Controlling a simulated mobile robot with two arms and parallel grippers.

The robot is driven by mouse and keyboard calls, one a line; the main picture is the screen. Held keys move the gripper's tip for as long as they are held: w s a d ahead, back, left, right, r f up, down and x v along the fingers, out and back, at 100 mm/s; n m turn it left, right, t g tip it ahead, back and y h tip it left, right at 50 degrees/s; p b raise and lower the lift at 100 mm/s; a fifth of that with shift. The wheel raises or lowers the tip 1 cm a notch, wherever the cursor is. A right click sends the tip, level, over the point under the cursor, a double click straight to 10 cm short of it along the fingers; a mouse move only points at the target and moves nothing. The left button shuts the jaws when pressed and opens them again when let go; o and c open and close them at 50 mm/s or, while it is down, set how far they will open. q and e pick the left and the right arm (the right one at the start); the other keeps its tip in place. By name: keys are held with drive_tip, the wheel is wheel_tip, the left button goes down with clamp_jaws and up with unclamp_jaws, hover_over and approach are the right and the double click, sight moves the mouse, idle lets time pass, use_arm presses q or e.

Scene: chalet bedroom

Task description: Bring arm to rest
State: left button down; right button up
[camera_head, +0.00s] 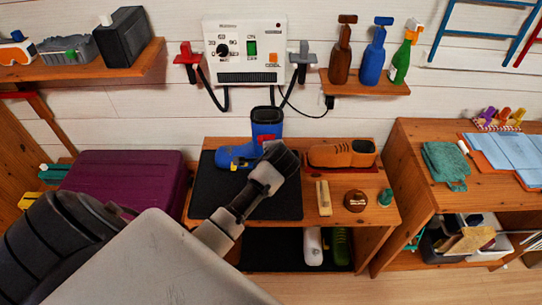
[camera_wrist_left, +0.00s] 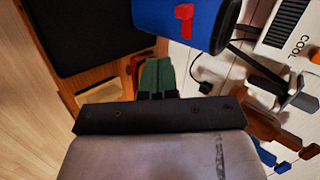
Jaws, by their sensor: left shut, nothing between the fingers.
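My left arm comes in from the lower left of the head view and reaches over the wooden bench (camera_head: 378,215). My left gripper (camera_wrist_left: 157,82) is shut and empty in the wrist view. In the head view the end of this arm is in front of the blue and red boot (camera_head: 240,154), and the fingertips are hard to make out there. The boot stands on a black mat (camera_head: 285,205). It also shows at the top of the wrist view (camera_wrist_left: 180,18), apart from the fingers. My right gripper is not in view.
An orange-brown shoe (camera_head: 340,153), a brush (camera_head: 323,198) and a round brown tin (camera_head: 355,201) are on the bench. A purple case (camera_head: 125,180) stands at left. A white control box (camera_head: 245,48) and a bottle shelf (camera_head: 365,88) are on the wall. A side table (camera_head: 420,190) is at right.

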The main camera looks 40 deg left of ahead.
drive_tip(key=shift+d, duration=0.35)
